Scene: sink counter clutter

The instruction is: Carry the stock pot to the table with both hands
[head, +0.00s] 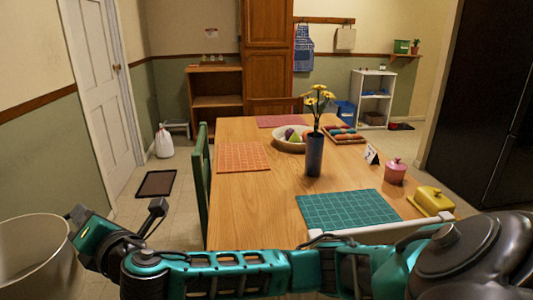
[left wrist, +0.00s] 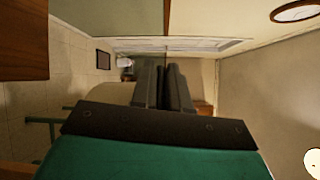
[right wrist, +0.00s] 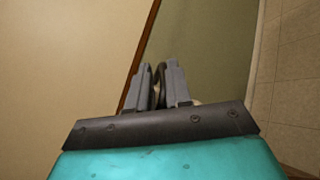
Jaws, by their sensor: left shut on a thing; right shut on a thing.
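The stock pot (head: 35,250) is a large cream pot at the lower left of the head view, cut off by the frame edge. It looks upright, and its open inside shows. My right arm reaches across the bottom of that view, and my right gripper (head: 77,213) is at the pot's right rim. In the right wrist view its fingers (right wrist: 157,82) are closed around a dark, handle-like piece. My left gripper (left wrist: 165,85) shows only in the left wrist view, shut; the part it grips is mostly hidden. The wooden table (head: 265,195) stands ahead, right of the pot.
On the table are a teal placemat (head: 348,209), a flower vase (head: 314,155), a fruit bowl (head: 280,142), a pink pot (head: 395,172) and a yellow dish (head: 432,200). A green chair (head: 200,170) stands at its left side. Floor left of the chair is mostly clear, with a dark mat (head: 157,184).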

